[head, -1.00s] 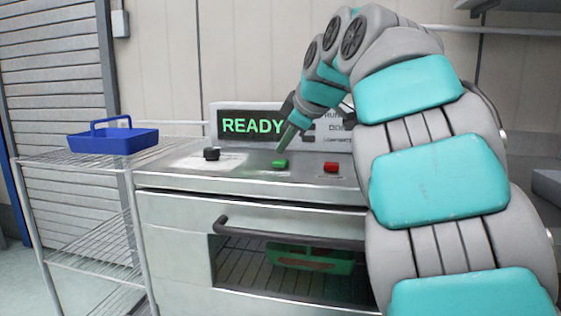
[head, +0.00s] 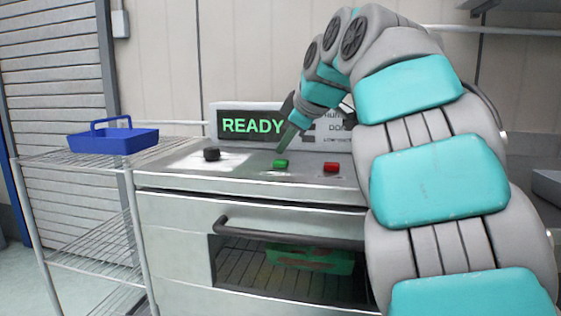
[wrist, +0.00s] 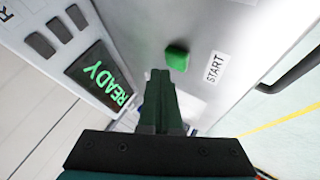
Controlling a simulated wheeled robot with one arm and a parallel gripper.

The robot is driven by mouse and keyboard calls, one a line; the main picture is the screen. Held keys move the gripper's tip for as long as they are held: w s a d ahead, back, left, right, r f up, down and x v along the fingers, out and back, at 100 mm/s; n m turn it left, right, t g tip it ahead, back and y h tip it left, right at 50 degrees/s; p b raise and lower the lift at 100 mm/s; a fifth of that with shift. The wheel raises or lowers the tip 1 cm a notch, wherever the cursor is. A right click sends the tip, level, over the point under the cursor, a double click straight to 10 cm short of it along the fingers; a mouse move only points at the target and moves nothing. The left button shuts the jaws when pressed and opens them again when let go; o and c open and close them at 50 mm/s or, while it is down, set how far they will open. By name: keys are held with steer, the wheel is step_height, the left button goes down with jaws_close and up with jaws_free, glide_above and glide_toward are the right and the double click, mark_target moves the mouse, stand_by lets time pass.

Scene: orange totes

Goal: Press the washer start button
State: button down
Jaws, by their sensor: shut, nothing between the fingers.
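The green start button (head: 280,163) sits on the washer's top panel (head: 235,172). In the wrist view the green button (wrist: 177,56) is beside a label reading START (wrist: 215,67). My gripper (head: 284,148) is shut and empty, pointing down with its tips just above or at the button in the head view. In the wrist view my gripper tips (wrist: 160,76) are just short of the button, with a small gap in the picture. I cannot tell whether they touch it. The washer's display (head: 251,124) reads READY in green.
A black knob (head: 211,154) is left of the green button and a red button (head: 331,167) is right of it. A dark handle bar (head: 280,233) crosses the front opening, with a green tray (head: 310,259) inside. A blue basket (head: 113,139) stands on a wire rack (head: 60,160).

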mark_target(285, 162)
steer(key=shift+f+b, duration=0.9)
steer(key=shift+b, duration=0.35)
stand_by(0.8)
steer(key=shift+r, duration=0.15)
stand_by(0.3)
steer(key=shift+r+p, duration=0.5)
steer(key=shift+r, duration=0.25)
steer(key=shift+r+p, duration=1.8)
steer(key=shift+r, duration=0.8)
steer(key=shift+f, duration=0.1)
